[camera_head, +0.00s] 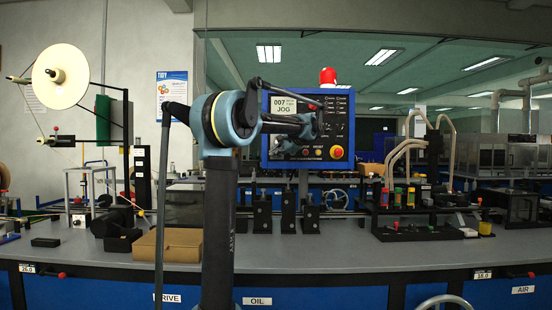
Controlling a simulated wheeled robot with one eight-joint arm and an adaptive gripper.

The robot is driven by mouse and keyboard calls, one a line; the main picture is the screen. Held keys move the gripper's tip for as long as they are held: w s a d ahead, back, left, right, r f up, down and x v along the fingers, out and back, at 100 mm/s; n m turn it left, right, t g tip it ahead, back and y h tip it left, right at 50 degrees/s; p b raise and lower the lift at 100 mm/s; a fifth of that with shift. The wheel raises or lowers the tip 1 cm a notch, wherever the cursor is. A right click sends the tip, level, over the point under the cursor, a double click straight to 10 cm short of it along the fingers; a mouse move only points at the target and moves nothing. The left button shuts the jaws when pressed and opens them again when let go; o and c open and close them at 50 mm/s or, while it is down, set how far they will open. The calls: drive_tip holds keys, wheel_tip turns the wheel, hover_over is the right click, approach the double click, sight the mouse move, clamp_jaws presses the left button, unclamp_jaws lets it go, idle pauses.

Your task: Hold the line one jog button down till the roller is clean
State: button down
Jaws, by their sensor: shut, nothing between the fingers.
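A blue control panel (352,104) stands upright behind the bench in the middle. Its screen (283,106) reads 007 JOG. A red and yellow stop button (337,152) sits low on its face. Small buttons sit along the lower part, partly behind my arm; I cannot tell which one is the line one jog. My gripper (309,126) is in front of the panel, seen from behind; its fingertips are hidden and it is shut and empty. I cannot tell whether it touches a button. The tape reel (60,72) is at the left; the roller's state cannot be made out.
A red beacon (328,76) tops the panel. The grey bench (290,252) spans the front, with a cardboard box (172,246) on its left part. A machine with colored fittings and bent tubes (410,195) stands right. The bench's front middle is clear.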

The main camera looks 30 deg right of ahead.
drive_tip(key=shift+s+a, duration=0.4)
drive_tip(key=shift+s, duration=0.3)
idle(0.3)
drive_tip(key=s+a, duration=0.1)
drive_tip(key=s, duration=0.2)
drive_tip(key=s+a, duration=0.1)
drive_tip(key=shift+s+a, duration=0.15)
drive_tip(key=shift+a, duration=0.2)
idle(0.4)
